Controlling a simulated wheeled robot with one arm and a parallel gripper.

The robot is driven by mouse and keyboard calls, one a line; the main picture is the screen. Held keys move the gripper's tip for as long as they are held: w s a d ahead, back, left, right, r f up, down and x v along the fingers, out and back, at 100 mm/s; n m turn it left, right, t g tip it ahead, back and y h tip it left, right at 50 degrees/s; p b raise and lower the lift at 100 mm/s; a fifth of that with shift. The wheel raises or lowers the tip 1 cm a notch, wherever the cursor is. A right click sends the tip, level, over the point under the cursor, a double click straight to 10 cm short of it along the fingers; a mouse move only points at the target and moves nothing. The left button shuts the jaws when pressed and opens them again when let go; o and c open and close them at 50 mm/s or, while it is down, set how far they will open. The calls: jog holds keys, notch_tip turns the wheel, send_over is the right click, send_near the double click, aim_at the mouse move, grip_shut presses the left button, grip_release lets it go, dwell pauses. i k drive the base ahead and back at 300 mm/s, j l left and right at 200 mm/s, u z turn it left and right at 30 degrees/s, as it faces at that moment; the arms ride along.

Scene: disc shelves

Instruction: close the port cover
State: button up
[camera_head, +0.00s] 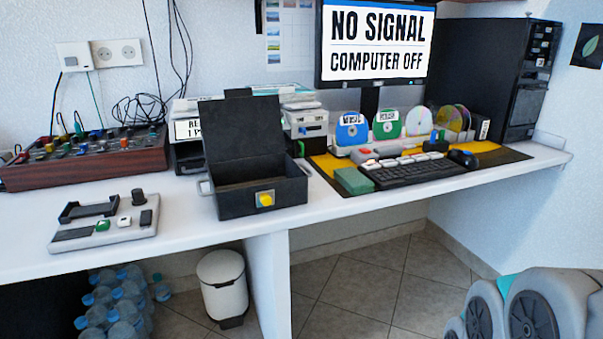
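I cannot pick out the port cover with certainty. A black computer tower (478,75) stands at the back right of the desk. Its narrow front face has small panels and slots (541,47), too small to tell whether a cover there is open or shut. A black box (262,195) with a yellow button on its front stands mid-desk, its lid (240,128) raised. A grey device (104,226) with a black knob, a green button and a black frame-like part (88,210) lies at the left.
A monitor (376,43) reads "NO SIGNAL COMPUTER OFF". Several discs (352,131) stand in a rack behind a keyboard (412,172) and mouse (462,158). A mixer (85,160) is at left. A bin (222,283) and bottles (113,305) stand below. Desk between grey device and black box is clear.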

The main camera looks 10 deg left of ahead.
aim_at(545, 75)
jog(key=i+j+u, duration=0.25)
jog(key=j, duration=0.2)
jog(key=i+j+u, duration=0.2)
jog(key=z, duration=0.4)
jog(key=j+z, duration=0.1)
jog(key=z, duration=0.3)
jog(key=j+z, duration=0.1)
jog(key=z, duration=0.3)
jog(key=j+z, duration=0.1)
jog(key=z, duration=0.3)
jog(key=i, duration=0.05)
